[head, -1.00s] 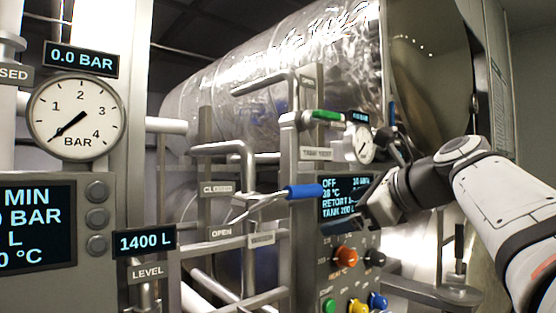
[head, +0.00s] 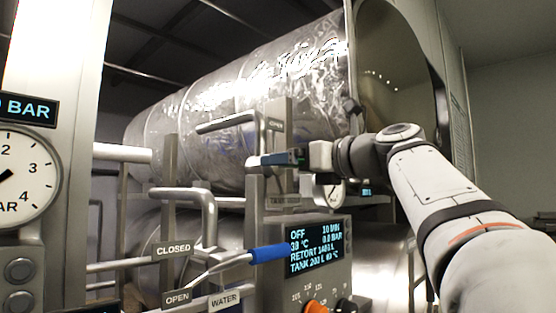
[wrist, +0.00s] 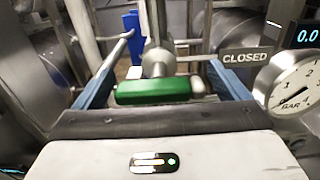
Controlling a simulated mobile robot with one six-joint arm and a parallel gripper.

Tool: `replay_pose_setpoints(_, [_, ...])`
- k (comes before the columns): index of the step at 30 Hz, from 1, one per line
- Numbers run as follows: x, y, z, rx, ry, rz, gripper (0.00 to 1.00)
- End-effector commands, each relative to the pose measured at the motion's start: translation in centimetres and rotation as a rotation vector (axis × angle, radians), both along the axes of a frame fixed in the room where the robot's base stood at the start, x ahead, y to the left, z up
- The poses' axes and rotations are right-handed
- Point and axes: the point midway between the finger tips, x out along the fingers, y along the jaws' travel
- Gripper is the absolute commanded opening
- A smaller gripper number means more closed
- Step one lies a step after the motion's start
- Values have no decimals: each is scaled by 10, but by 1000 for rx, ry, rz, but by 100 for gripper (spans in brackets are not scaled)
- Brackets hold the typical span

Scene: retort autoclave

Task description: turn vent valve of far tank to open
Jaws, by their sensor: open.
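The tank vent valve has a green handle (wrist: 153,91), which lies crosswise between my gripper's blue fingers in the wrist view. Its grey stem rises behind it, and a CLOSED sign (wrist: 245,57) is to its right. My gripper (wrist: 165,75) is open around the handle; I cannot tell whether either finger touches it. In the head view my gripper (head: 280,158) is at the valve on the grey post, in front of the upper metal tank (head: 240,95). There the fingers cover most of the handle, and only a little green shows.
A blue-handled water lever (head: 268,253) points right below my gripper, beside CLOSED and OPEN signs. A control panel with a lit screen (head: 316,248) is below right. Pipes (head: 205,205) cross on the left. A pressure gauge (wrist: 300,84) is close on the right.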

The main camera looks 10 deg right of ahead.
Motion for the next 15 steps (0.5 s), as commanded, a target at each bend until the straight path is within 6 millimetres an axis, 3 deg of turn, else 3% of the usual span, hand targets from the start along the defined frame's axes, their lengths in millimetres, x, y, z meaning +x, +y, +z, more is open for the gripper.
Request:
replay_pose_setpoints(11, [7, 4, 0, -1, -1, -2, 95])
replay_pose_setpoints(15, [7, 4, 0, -1, -1, -2, 85])
